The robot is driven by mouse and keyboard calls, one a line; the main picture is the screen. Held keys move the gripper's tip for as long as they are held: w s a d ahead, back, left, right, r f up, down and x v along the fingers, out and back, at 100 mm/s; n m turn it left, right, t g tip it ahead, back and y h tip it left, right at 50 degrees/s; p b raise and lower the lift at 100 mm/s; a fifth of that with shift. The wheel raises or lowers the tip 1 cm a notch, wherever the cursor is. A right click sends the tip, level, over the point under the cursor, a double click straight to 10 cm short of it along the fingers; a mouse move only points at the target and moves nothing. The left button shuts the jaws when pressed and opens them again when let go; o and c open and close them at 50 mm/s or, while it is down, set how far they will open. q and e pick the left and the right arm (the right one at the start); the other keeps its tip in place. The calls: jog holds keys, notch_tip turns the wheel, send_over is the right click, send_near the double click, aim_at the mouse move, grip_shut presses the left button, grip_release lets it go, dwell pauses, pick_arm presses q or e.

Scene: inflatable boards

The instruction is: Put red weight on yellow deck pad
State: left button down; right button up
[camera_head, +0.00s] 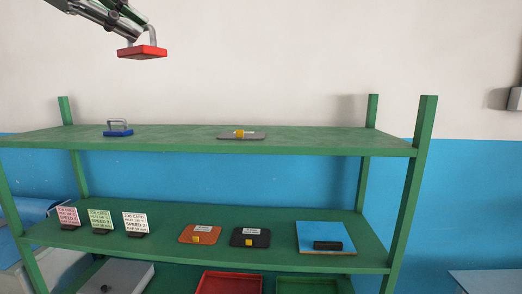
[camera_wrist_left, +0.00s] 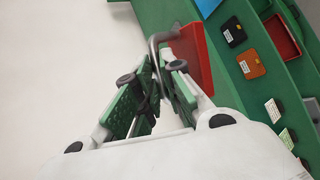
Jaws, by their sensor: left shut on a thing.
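My left gripper (camera_head: 143,22) is high above the left part of the top shelf, shut on the grey handle of the red weight (camera_head: 142,52). The weight is a flat red block hanging below the fingers, clear of the shelf. In the left wrist view the fingers (camera_wrist_left: 157,75) close on the bent handle, with the red block (camera_wrist_left: 193,58) beyond. No plainly yellow pad shows. An orange pad (camera_head: 196,232) with a yellow tab and a white label lies on the middle shelf. A grey pad (camera_head: 256,136) with a yellow piece lies on the top shelf.
A blue weight (camera_head: 118,131) stands on the top shelf (camera_head: 175,138) at left. On the middle shelf are several upright cards (camera_head: 101,220), a black pad (camera_head: 263,237) and a blue board (camera_head: 322,232). A red tray (camera_head: 230,275) sits below. Green posts (camera_head: 419,185) bound the rack.

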pick_arm(q)
jog(key=w+d+f+m+g, duration=0.1)
jog(key=w+d+f, duration=0.1)
jog(key=f, duration=1.8)
jog(key=w+d+f, duration=0.1)
jog(key=d+f, duration=0.1)
jog(key=f, duration=1.7)
jog(key=s+f, duration=0.3)
jog(key=f, duration=1)
jog(key=s+f, duration=0.3)
jog(key=f, duration=1)
jog(key=shift+s+a+f+h, duration=0.25)
jog(key=shift+s+f+h, duration=0.05)
jog(key=shift+s+f, duration=0.1)
jog(key=shift+r, duration=0.1)
dwell(0.8)
